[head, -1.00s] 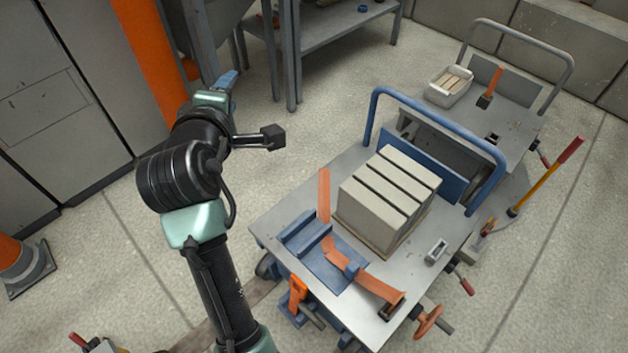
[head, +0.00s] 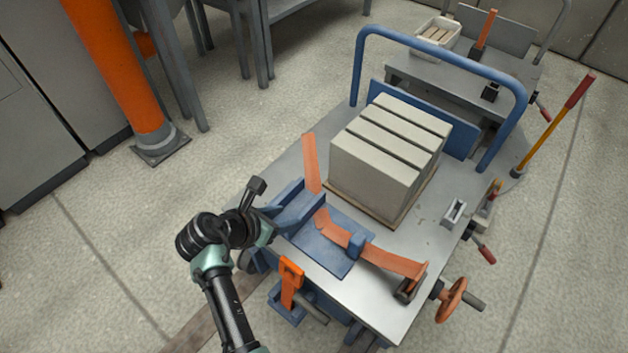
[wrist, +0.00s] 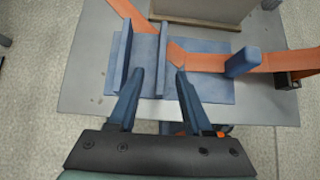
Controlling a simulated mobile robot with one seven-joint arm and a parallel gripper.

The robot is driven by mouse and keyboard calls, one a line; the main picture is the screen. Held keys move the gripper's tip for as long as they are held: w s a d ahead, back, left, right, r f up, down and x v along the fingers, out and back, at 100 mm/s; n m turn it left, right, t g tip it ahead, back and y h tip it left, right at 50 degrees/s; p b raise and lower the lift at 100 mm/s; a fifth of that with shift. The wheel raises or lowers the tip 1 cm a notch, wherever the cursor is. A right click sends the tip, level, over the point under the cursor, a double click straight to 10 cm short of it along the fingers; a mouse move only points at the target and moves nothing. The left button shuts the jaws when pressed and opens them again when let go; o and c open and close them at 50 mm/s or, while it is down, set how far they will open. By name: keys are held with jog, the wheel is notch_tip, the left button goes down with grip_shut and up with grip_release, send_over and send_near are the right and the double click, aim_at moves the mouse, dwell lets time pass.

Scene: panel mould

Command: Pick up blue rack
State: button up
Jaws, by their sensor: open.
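The blue rack (head: 335,252) is a flat plate with two upright walls at its left end and a small post at its right. It lies on the front left of the grey cart top. In the wrist view the rack (wrist: 213,88) is ahead of my fingers. An orange strap (head: 341,232) runs across it. My gripper (wrist: 160,76) is open, with nothing held. Its blue fingertips are over the rack's near edge, close to the near ends of the upright walls. I cannot tell whether they touch. In the head view my wrist partly hides the rack's left end.
A stack of grey blocks (head: 390,150) stands behind the rack. A blue push rail (head: 440,58) rises at the cart's far side. An orange clamp (head: 291,283) hangs at the front edge. A small grey metal piece (head: 454,211) lies at the right.

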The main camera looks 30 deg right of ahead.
aim_at(303, 214)
jog(key=b+x, duration=0.1)
jog(key=x, duration=0.3)
jog(key=shift+b, duration=0.3)
jog(key=b+x, duration=0.4)
jog(key=x, duration=0.1)
jog(key=shift+s+f+b, duration=0.2)
jog(key=shift+f+b, duration=0.05)
jog(key=shift+b, duration=0.05)
jog(key=shift+r, duration=0.1)
grip_shut()
dwell(0.8)
